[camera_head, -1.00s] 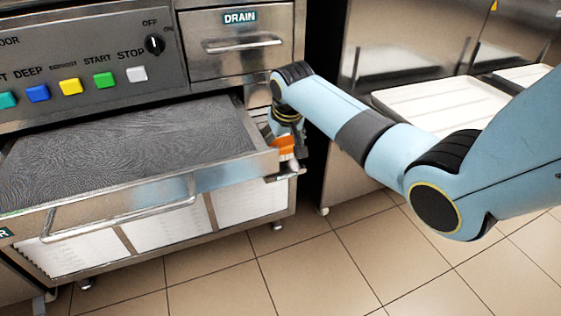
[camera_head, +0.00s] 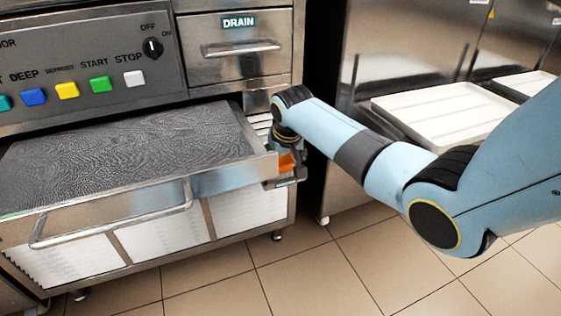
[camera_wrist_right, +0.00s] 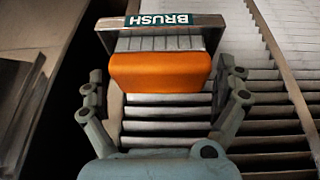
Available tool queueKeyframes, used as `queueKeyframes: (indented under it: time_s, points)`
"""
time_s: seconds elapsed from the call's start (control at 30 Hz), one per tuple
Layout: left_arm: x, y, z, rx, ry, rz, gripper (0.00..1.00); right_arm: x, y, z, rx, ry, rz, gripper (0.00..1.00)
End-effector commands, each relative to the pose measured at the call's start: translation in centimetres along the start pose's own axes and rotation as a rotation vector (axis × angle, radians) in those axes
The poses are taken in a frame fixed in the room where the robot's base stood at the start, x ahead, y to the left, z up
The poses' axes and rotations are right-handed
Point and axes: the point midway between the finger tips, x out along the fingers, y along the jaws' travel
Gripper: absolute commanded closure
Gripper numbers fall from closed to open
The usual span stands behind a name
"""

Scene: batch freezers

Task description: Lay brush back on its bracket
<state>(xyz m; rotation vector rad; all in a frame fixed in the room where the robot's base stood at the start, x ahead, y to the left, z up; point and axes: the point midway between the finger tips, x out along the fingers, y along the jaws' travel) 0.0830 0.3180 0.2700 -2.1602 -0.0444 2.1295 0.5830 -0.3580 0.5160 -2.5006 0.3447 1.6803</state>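The brush shows as an orange block (camera_wrist_right: 160,72) in the right wrist view, lying at the metal bracket (camera_wrist_right: 205,21) with the upside-down BRUSH label. Pale grey strips show between the block and the bracket's front bar. My right gripper (camera_wrist_right: 167,85) has its fingers spread, one on each side of the orange block. I see no clear contact between fingers and block. In the head view the orange brush (camera_head: 287,162) shows at the freezer's right front corner, below my right wrist, and the gripper's fingers are mostly hidden there. My left gripper is not in view.
An open freezer drawer (camera_head: 120,196) with a bar handle stands just left of my right gripper. The DRAIN drawer (camera_head: 235,55) is above it. Louvred panels (camera_wrist_right: 165,125) lie behind the bracket. White trays (camera_head: 445,112) stand to the right. The tiled floor in front is clear.

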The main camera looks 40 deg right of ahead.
Motion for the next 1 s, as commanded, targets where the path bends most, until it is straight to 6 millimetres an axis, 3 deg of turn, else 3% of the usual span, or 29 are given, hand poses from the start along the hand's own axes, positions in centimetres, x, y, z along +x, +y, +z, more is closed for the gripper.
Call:
queueKeyframes:
  time_s: [0.27, 0.37, 0.57, 0.67, 0.8, 1.0]
  points:
    - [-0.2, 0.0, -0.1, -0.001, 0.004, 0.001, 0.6, -0.4, 0.0, -0.1, 0.0, -0.001, 0.0, 0.0]
    - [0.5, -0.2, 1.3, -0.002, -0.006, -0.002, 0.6, -1.2, 0.0, -0.2, 0.0, 0.001, 0.0, 0.0]
    - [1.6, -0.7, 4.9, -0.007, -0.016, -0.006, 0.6, -3.8, 0.0, -0.3, 0.0, 0.002, 0.0, 0.0]
    - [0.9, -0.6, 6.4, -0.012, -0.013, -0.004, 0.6, -6.8, 0.0, -0.5, 0.001, 0.006, -0.001, 0.0]
    - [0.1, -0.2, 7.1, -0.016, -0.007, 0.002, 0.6, -9.8, 0.0, -0.4, 0.001, 0.005, -0.001, 0.0]
    - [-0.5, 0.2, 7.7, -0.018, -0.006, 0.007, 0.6, -11.9, 0.0, -0.2, 0.0, 0.002, 0.0, 0.0]
